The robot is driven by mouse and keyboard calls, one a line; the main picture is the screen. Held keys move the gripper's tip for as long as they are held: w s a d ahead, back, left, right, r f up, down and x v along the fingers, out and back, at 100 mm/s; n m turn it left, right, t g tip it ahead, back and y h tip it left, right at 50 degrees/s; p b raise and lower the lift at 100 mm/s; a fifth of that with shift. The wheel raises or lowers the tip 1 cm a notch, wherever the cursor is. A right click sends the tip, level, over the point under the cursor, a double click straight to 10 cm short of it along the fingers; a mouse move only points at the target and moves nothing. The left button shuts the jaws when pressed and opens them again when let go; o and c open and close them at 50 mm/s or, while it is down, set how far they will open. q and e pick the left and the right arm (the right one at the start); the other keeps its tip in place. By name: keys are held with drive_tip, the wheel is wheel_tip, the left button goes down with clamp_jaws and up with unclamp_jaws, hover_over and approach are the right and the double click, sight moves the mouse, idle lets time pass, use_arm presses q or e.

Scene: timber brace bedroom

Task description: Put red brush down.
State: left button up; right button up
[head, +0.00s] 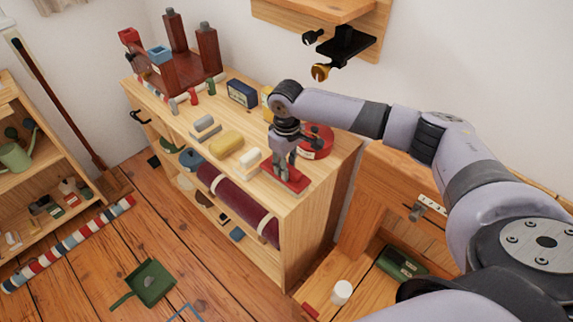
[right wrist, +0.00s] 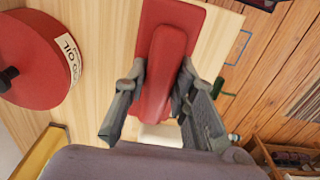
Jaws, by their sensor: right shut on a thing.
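The red brush (head: 291,181) is a flat red block with a raised rounded grip along its back. It is at the top of the light wooden shelf unit (head: 317,178), near its front right corner. I cannot tell whether it touches the top or hangs just above it. My right gripper (head: 287,166) points down and is shut on the brush's grip. In the right wrist view the gripper's fingers (right wrist: 160,88) press on both sides of the red grip (right wrist: 165,65). My left gripper is not in view.
A round red tin (head: 318,142) stands right behind the gripper. A cream block (head: 250,159), a yellow block (head: 226,143) and a grey block (head: 205,128) lie to its left. A dark blue box (head: 241,93) stands farther back. A green dustpan (head: 150,284) lies on the floor.

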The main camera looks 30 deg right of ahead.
drive_tip(key=shift+f, duration=0.1)
drive_tip(key=o, duration=1)
drive_tip(key=shift+o, duration=0.2)
wheel_tip(320, 180, up, 12)
drive_tip(key=b, duration=0.1)
idle(0.5)
